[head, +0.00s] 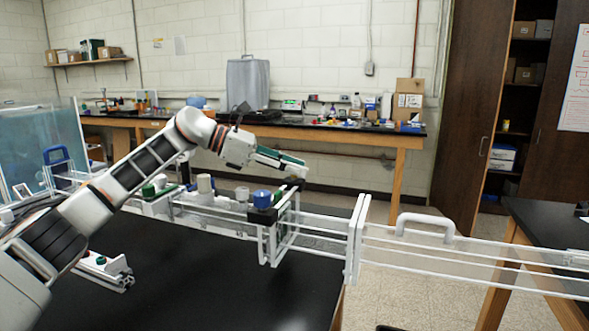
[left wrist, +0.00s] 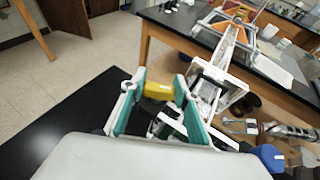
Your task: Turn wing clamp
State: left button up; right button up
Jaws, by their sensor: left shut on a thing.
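My left gripper (head: 293,165) reaches in from the left above the clear-walled frame in the head view. Its teal-lined fingers (left wrist: 157,100) also show in the left wrist view, closed on a yellow piece (left wrist: 158,90) between their tips. This piece looks like the wing of the clamp; its lower part is hidden, and I cannot tell its exact turn angle. In the head view it is hidden behind the fingers. A blue round knob (head: 262,198) on a black block sits on the frame just below the gripper. My right gripper is not in view.
A white extrusion frame with clear panels (head: 357,235) and a white handle (head: 425,226) runs to the right past the black table (head: 190,290). White knobs (head: 205,183) stand left of the blue knob. A loose rail piece (head: 105,268) lies on the table.

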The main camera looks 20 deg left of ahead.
pick_arm(q)
jog(key=shift+f, duration=0.1)
jog(key=o, duration=1.2)
jog(key=shift+c, duration=0.2)
jog(key=v, duration=1.2)
